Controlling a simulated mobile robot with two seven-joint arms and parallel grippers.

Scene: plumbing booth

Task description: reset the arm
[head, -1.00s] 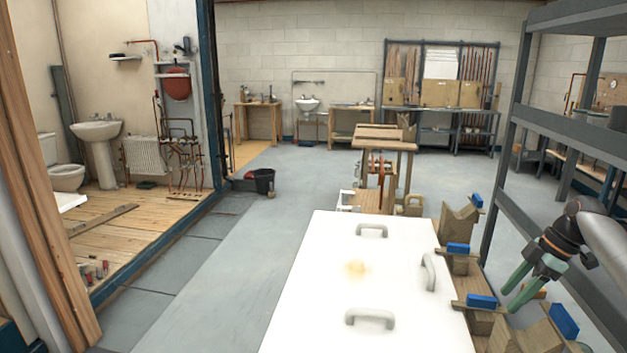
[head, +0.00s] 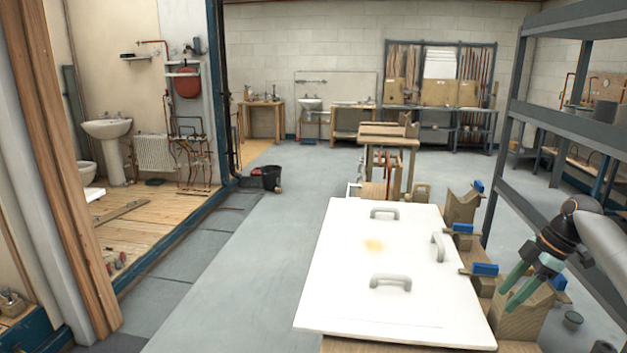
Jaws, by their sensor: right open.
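My right gripper (head: 518,287) comes in from the right edge of the head view, with green fingers spread apart. It is open and nothing shows between its fingers. It hangs over or in front of the wooden blocks (head: 517,322) at the right side of the white board; I cannot tell whether it touches them. My left gripper is not in view.
A white board (head: 340,265) with several grey handles lies in front. Blue-handled clamps (head: 485,269) and wooden blocks line its right side. A grey shelf rack (head: 560,125) stands at the right.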

